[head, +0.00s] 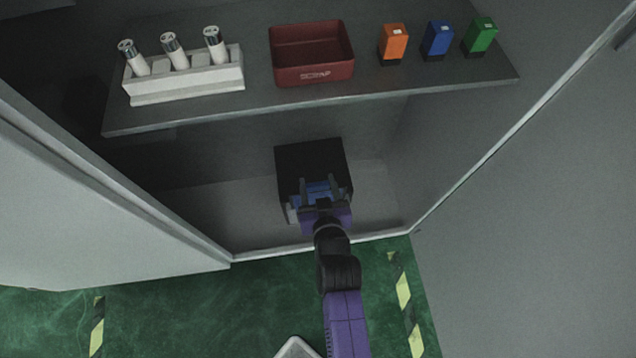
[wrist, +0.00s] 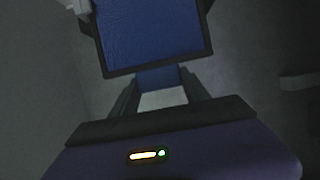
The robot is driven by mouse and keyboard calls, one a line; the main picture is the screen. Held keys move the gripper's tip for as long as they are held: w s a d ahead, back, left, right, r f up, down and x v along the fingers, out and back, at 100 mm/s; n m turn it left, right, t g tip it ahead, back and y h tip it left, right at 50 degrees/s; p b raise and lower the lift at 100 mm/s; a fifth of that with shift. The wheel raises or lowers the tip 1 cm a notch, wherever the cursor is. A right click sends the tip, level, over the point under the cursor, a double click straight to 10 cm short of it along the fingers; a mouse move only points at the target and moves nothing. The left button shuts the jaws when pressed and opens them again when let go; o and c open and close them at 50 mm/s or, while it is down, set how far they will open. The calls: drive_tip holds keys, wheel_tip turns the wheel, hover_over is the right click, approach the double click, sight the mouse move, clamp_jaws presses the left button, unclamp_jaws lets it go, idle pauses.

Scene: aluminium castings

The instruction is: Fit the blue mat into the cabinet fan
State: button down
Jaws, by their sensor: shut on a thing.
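The cabinet fan (head: 310,157) is a black box on the cabinet floor, under the shelf. My gripper (head: 318,189) is at the fan's near side, shut on the blue mat (head: 316,186), which shows between its fingers. In the wrist view a large blue face (wrist: 152,32) lies inside a dark frame (wrist: 160,66) just beyond the fingers. A smaller blue part (wrist: 158,77) sits between the fingers of my gripper (wrist: 159,88). I cannot tell how deep the mat sits in the frame, and the frame's far end is cut off.
The shelf (head: 375,84) above carries a white rack (head: 185,85) with three cylinders, a red scrap bin (head: 313,74), and orange (head: 393,40), blue (head: 438,37) and green (head: 481,36) blocks. Cabinet side walls flank the fan. Cabinet floor (head: 225,210) is clear left of it.

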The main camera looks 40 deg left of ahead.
sight(318, 196)
drive_tip(key=shift+f+b, duration=2.6)
drive_tip(key=shift+f, duration=0.35)
drive_tip(key=shift+c, duration=2.3)
unclamp_jaws()
drive_tip(key=shift+s, duration=0.1)
drive_tip(key=p+v, duration=0.1)
drive_tip(key=v, duration=0.6)
drive_tip(key=shift+s+d+r+p, duration=0.15)
drive_tip(key=shift+d+r+p, duration=0.05)
drive_tip(key=shift+d+p, duration=0.1)
drive_tip(key=shift+a, duration=0.1)
